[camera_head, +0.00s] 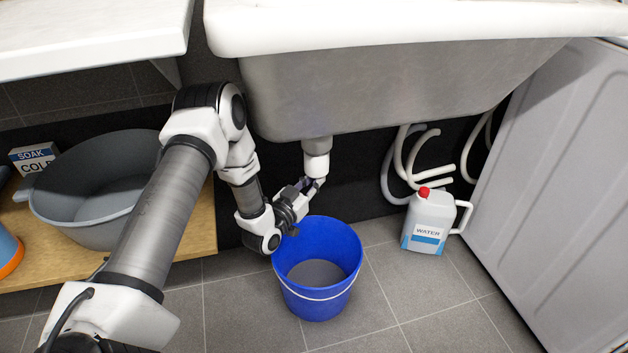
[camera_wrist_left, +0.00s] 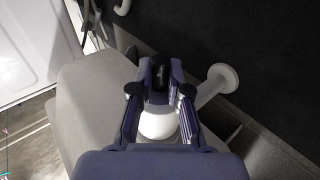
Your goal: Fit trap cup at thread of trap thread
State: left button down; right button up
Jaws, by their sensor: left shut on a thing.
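My left gripper (camera_head: 314,185) is raised under the sink, just below the white trap body (camera_head: 316,164) that hangs from the grey drain stub. In the left wrist view, my left gripper (camera_wrist_left: 160,94) is shut on a rounded white piece, the trap cup (camera_wrist_left: 157,126), seen between its fingers. In the head view the fingers mostly hide the cup. The thread is hidden, so I cannot tell whether cup and thread touch. My right gripper is not in view.
A blue bucket (camera_head: 315,300) stands on the tiles below the gripper. The sink (camera_head: 390,95) hangs above. A water jug (camera_head: 430,218) and pale hoses (camera_head: 398,165) are to the right. A grey tub (camera_head: 95,225) sits on a wooden shelf at left. A white pipe (camera_wrist_left: 213,88) meets the dark wall.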

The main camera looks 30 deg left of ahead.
pick_arm(q)
jog(key=shift+r, duration=0.4)
jog(key=c, duration=1.1)
grip_release()
jog(key=shift+o, duration=0.2)
